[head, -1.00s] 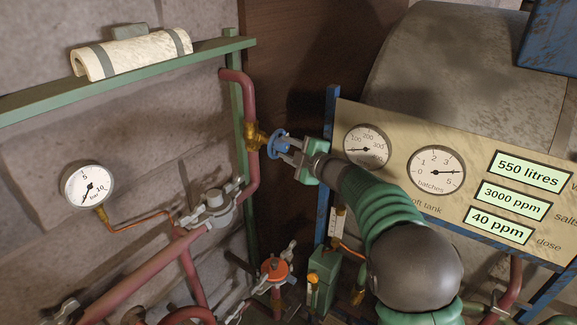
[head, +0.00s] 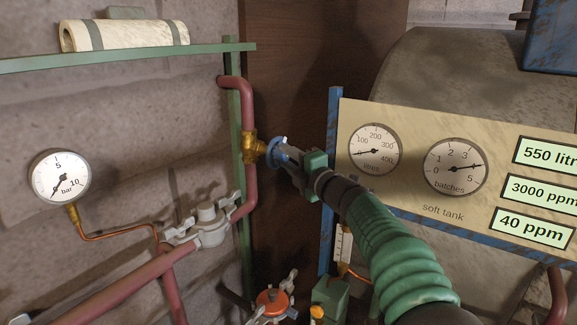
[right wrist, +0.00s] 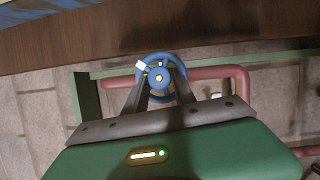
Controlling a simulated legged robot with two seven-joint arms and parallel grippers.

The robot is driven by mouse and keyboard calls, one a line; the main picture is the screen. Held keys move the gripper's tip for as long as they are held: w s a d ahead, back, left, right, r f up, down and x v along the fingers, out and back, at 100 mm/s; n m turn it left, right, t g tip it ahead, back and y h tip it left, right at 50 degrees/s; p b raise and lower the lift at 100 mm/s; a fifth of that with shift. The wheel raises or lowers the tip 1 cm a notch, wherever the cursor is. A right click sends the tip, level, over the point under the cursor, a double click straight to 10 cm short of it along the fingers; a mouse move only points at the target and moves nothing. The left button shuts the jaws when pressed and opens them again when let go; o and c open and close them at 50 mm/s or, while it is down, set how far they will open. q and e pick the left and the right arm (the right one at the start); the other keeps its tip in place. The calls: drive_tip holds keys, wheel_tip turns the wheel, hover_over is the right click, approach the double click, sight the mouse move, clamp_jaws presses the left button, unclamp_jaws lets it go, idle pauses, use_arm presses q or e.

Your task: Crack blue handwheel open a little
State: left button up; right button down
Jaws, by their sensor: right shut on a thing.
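The blue handwheel (head: 276,151) sits on a brass valve (head: 252,148) on the red vertical pipe. The fingers hide part of the wheel in the head view. My left gripper is not in view.
A bar gauge (head: 60,177) is on the left wall. A panel (head: 400,207) with dials and readouts stands right of the handwheel. A green shelf (head: 130,54) carries a pale roll (head: 125,35). An orange valve (head: 271,302) is below.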

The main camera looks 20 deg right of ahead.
drive_tip(key=shift+a+f, duration=0.1)
drive_tip(key=shift+f, duration=0.4)
drive_tip(key=c, duration=1.3)
unclamp_jaws()
drive_tip(key=shift+o, duration=1.3)
drive_tip(key=shift+r, duration=0.15)
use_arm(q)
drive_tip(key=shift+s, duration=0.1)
use_arm(e)
drive_tip(key=shift+r, duration=0.1)
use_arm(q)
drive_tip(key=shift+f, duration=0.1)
use_arm(e)
drive_tip(key=shift+s, duration=0.15)
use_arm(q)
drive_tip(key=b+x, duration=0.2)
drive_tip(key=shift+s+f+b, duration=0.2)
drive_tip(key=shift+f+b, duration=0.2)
use_arm(e)
drive_tip(key=v, duration=1.6)
drive_tip(key=shift+s, duration=0.2)
